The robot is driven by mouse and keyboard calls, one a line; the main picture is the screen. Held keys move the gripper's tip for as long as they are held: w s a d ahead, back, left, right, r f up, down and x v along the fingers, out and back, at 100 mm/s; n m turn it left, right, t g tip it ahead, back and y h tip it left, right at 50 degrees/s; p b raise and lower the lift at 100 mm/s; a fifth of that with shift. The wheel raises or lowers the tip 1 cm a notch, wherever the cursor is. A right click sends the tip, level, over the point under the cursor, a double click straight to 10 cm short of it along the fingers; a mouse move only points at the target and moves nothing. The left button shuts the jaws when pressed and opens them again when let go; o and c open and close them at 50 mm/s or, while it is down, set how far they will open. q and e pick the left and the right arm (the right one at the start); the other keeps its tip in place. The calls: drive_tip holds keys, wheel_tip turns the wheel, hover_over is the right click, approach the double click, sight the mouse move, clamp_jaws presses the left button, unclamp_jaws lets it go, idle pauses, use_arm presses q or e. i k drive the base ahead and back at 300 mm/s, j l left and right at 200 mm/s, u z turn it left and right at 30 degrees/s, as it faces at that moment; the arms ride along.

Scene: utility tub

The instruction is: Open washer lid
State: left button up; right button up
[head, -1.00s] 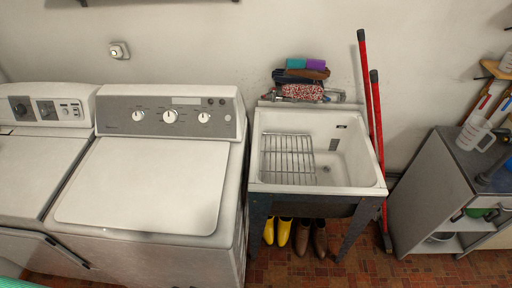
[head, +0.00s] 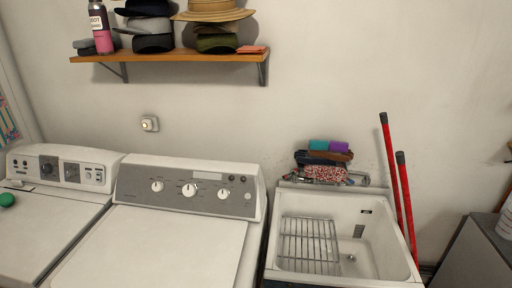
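The washer (head: 150,245) is a white top-loading machine with a grey control panel (head: 188,188) carrying several knobs. Its flat white lid (head: 165,250) lies shut, and its front edge is cut off at the bottom of the view. A second white machine (head: 40,225) stands to its left with a dark-knobbed panel (head: 62,170). Which of the two is the washer is not labelled legibly. Neither of my grippers shows in the head view.
A utility tub (head: 345,240) with a wire rack (head: 308,245) stands to the right, with folded cloths (head: 325,160) behind it. Red-handled tools (head: 397,180) lean beside it. A wall shelf (head: 170,57) holds hats and a bottle. A grey cabinet (head: 475,255) is at far right.

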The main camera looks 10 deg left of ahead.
sight(133, 247)
drive_tip(key=u, duration=1.45)
